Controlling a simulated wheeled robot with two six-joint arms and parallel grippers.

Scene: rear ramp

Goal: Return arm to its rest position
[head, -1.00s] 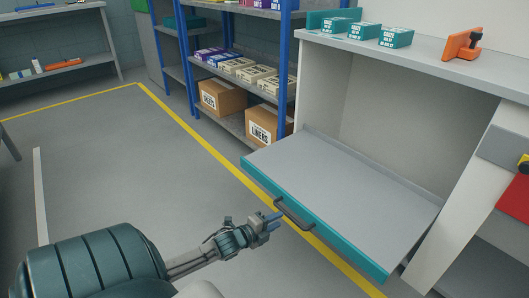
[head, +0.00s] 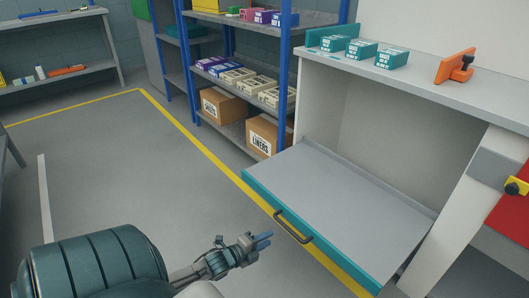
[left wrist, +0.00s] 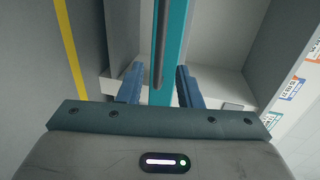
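My left gripper (head: 262,241) is low in the middle of the head view, to the left of a dark bar handle (head: 292,228). The handle is on the teal front edge of a lowered grey panel (head: 345,210). The gripper is apart from the handle. In the left wrist view its two blue fingers (left wrist: 160,84) are spread with nothing held. The handle (left wrist: 159,45) and teal edge show beyond and between them. My right gripper is not in view.
The panel joins a white cabinet whose top (head: 420,78) holds teal boxes (head: 362,49) and an orange clamp (head: 455,67). A blue-post shelf with cartons (head: 222,105) stands behind. Grey floor (head: 110,170) on the left is clear, with a yellow line.

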